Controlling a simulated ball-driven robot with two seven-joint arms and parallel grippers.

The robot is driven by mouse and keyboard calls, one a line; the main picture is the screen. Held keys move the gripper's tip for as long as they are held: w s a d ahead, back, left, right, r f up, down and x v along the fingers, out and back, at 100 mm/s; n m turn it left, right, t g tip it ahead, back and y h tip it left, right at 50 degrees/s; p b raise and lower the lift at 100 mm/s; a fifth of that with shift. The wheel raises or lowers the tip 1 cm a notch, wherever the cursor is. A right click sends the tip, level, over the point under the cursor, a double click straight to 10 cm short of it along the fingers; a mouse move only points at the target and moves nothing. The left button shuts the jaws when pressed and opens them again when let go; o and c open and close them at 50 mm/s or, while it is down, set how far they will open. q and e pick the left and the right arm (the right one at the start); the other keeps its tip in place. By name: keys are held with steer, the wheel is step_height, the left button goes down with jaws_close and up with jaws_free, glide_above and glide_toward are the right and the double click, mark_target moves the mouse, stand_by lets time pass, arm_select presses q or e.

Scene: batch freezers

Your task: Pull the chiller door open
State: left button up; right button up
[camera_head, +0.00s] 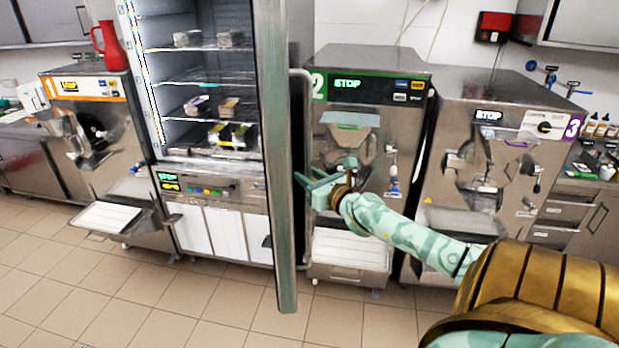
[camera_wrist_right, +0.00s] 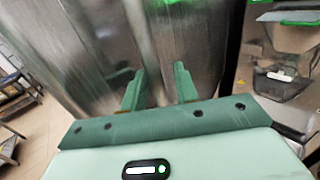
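The chiller (camera_head: 210,175) stands left of centre with its lit shelves exposed. Its steel door (camera_head: 275,150) stands swung out, nearly edge-on to my head camera. A vertical bar handle (camera_head: 307,110) runs along the door's right-hand face. My right gripper (camera_head: 304,181) is beside that face, near the handle's lower part. In the right wrist view its two green fingers (camera_wrist_right: 157,88) are apart, pointing at a brushed steel surface, with no handle visible between them. Whether the fingers touch the door cannot be told. My left gripper is not in view.
Machine 2 (camera_head: 370,90) stands behind my right gripper, with machine 3 (camera_head: 500,120) to its right. Machine 1 (camera_head: 85,100), with a red jug (camera_head: 109,47) on top, is at the left. A tray (camera_head: 107,216) juts out before it. The tiled floor (camera_head: 200,310) in front is clear.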

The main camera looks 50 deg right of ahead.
steer(key=s+a+b, duration=0.1)
steer(key=s+a, duration=0.1)
steer(key=s, duration=1.4)
steer(key=shift+a+b, duration=0.3)
steer(key=shift+a, duration=0.05)
